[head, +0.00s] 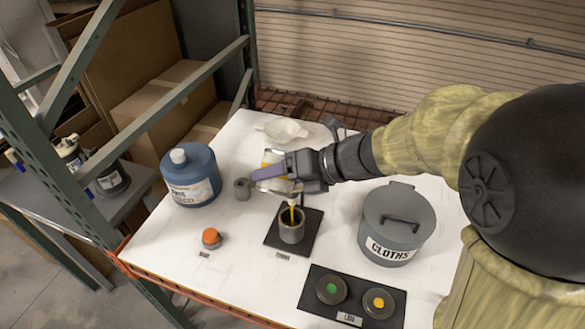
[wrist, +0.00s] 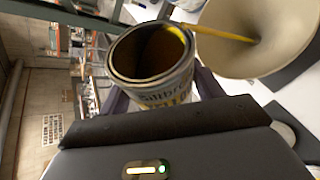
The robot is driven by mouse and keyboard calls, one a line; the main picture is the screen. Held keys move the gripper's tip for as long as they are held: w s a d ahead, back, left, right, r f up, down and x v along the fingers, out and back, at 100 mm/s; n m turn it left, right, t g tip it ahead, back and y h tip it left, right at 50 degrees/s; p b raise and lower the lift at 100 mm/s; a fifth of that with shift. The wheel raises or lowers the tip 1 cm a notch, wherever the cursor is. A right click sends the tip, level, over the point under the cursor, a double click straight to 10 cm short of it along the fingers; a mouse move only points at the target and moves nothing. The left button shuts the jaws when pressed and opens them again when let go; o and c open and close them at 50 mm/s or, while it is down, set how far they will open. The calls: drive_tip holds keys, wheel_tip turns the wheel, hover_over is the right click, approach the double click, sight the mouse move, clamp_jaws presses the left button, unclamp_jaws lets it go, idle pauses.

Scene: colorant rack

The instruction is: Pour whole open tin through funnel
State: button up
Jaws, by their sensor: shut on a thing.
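My gripper (head: 272,174) is shut on the open tin (wrist: 150,72), above the middle of the table. The tin is tilted, with dark yellow inside, and in the head view it (head: 273,157) is mostly behind my gripper. In the wrist view a yellow stream (wrist: 222,33) runs from its rim into the cream funnel (wrist: 272,55), apart from the tin. Yellow also shows at the mouth of the grey pot (head: 291,232) below, which stands upright on a black pad (head: 273,240).
A blue jug (head: 190,178), a small grey cylinder (head: 242,189) and an orange button (head: 211,238) stand left. A lidded grey cloths bin (head: 394,232) stands right. A lids pad (head: 349,319) lies in front. A pale bowl-like piece (head: 284,131) lies at the back.

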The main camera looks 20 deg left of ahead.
drive_tip(key=shift+s+r, duration=0.15)
drive_tip(key=shift+s, duration=0.15)
drive_tip(key=shift+w+d, duration=0.15)
drive_tip(key=shift+w, duration=0.1)
drive_tip(key=shift+s+r+p, duration=0.1)
drive_tip(key=shift+s+p, duration=0.15)
drive_tip(key=shift+p, duration=0.2)
drive_tip(key=shift+w, duration=0.3)
drive_tip(key=shift+s+r+m+g+p, duration=0.1)
drive_tip(key=shift+s+m+g+p, duration=0.2)
drive_tip(key=shift+p, duration=0.1)
drive_tip(key=shift+c, duration=0.2)
drive_tip(key=shift+w, duration=0.25)
